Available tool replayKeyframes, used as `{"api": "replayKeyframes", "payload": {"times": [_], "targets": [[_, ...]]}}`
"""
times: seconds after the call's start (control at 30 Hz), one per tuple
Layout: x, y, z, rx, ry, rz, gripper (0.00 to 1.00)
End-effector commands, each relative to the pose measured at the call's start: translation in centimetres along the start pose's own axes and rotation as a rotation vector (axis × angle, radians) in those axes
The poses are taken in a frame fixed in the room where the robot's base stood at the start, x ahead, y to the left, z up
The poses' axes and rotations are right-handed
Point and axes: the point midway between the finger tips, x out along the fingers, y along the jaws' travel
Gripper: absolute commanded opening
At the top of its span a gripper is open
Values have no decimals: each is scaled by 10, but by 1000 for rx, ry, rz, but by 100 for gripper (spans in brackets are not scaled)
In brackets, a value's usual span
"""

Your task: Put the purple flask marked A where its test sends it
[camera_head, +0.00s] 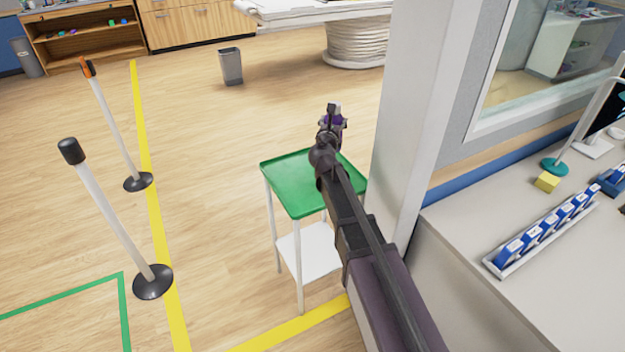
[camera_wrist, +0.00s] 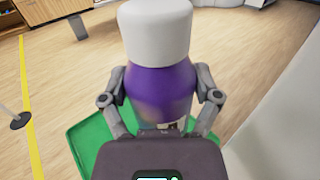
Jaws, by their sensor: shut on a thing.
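My gripper (camera_wrist: 160,120) is shut on a purple flask (camera_wrist: 158,85) with a white cap, one finger on each side of it. In the head view my gripper and a small bit of the purple flask (camera_head: 333,119) show above the back part of a green-topped stand (camera_head: 293,190). The green top (camera_wrist: 88,145) also shows below the flask in the wrist view. I cannot tell how far the flask is above it. No letter on the flask can be read, as its lower part is hidden by my gripper.
A white pillar (camera_head: 420,120) stands just right of the stand. A counter (camera_head: 470,215) with a rack of blue items (camera_head: 545,235) and a yellow block (camera_head: 546,181) lies right. Two posts (camera_head: 110,210) stand left along a yellow floor line. A grey bin (camera_head: 231,67) stands on open floor behind.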

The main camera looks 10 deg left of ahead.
Motion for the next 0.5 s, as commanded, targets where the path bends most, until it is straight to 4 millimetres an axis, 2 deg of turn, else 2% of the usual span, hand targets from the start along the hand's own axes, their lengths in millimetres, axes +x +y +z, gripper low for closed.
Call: {"api": "replayKeyframes", "payload": {"times": [0.03,0.5], "targets": [[-4,3,-12,0,0,1,19],[-48,32,-90,-1,0,2,19]]}}
